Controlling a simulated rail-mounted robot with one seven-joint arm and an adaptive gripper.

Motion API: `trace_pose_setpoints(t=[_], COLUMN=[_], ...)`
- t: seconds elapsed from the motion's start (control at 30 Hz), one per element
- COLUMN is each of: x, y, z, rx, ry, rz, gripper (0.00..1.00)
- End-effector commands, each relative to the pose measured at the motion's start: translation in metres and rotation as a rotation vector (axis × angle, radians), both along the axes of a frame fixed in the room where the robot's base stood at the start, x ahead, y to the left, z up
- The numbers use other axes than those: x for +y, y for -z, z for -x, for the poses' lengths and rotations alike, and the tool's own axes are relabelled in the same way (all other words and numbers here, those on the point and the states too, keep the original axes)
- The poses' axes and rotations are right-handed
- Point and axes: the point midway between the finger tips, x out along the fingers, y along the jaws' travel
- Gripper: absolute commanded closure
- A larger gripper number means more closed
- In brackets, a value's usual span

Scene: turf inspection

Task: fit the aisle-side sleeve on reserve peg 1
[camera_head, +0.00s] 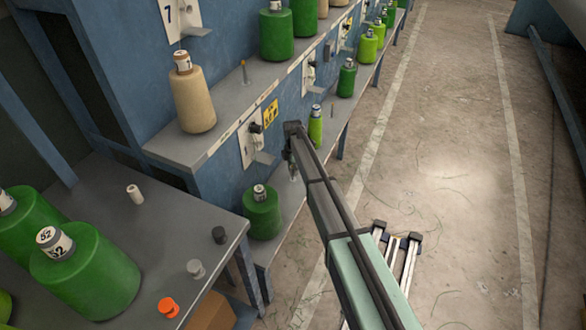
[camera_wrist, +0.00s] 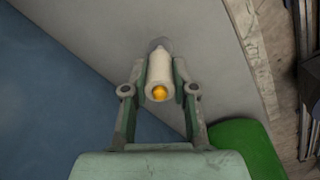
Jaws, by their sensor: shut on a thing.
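My gripper (camera_head: 291,163) is over the lower shelf, pointing down beside the blue rack wall. In the wrist view my gripper (camera_wrist: 160,78) is shut on a cream-white sleeve (camera_wrist: 159,70), one finger on each side. A round yellow-orange tip shows in the sleeve's near end, like a peg tip inside its bore. The sleeve's far end is close to the pale shelf surface; I cannot tell whether it touches. In the head view the arm and fingers mostly hide the sleeve. Another yellow-tipped peg (camera_head: 244,72) stands bare on the upper shelf.
Green bobbins (camera_head: 262,213) stand on the lower shelf near my gripper. A tan bobbin (camera_head: 192,99) stands on the upper shelf. The grey table (camera_head: 150,235) holds a white sleeve (camera_head: 135,194), an orange piece (camera_head: 168,307) and large green bobbins.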

Motion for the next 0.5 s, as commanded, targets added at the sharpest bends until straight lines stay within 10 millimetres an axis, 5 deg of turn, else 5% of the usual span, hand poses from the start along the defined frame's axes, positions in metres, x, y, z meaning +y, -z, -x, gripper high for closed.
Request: trace_pose_setpoints(t=[0.5], x=[0.000], y=[0.012], z=[0.000], rx=[0.001], ry=[0.000], rz=[0.001], gripper=[0.97])
